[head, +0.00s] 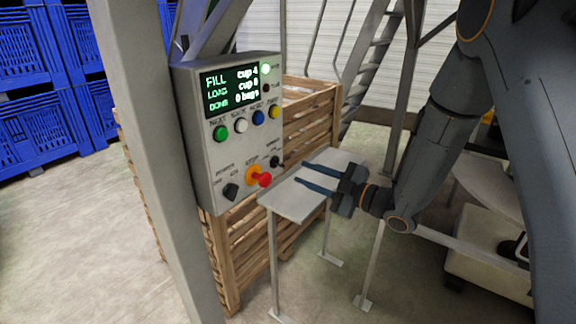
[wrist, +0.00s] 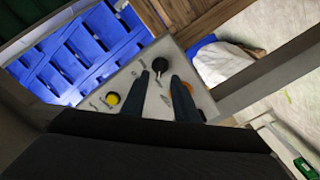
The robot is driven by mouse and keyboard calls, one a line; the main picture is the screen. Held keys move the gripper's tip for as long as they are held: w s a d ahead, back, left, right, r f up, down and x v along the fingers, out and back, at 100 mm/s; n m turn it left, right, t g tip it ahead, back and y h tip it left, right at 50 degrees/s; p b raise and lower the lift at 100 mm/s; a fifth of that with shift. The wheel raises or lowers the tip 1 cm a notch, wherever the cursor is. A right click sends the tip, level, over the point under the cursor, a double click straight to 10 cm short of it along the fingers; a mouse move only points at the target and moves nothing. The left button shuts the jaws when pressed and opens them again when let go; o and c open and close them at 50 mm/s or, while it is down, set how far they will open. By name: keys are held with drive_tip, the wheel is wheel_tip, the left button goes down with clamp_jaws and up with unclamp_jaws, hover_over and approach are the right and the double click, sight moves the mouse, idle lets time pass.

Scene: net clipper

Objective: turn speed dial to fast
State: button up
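The grey control panel (head: 203,150) carries a small black dial (head: 276,162) at its lower right, beside the red stop button (head: 264,180). I take this as the speed dial; its label and pointer are too small to read. A larger black knob (head: 230,191) sits at the lower left, by off and on marks. My gripper (head: 300,173) is open and empty, its two fingers pointing at the panel, a short way right of the small dial and apart from it. In the wrist view a black knob (wrist: 160,65) shows just beyond and between the fingertips.
The panel's screen (head: 230,91) reads fill, load and done. Green, white, blue and yellow (head: 274,112) buttons sit below it. A grey table (head: 300,200) stands under my gripper. A wooden crate (head: 310,125) is behind the panel, and a grey post (head: 150,150) stands left of it.

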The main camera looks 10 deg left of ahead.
sight(282, 165)
drive_tip(key=p+x, duration=0.2)
drive_tip(key=x, duration=0.4)
drive_tip(key=shift+w+a, duration=0.1)
drive_tip(key=shift+a, duration=0.15)
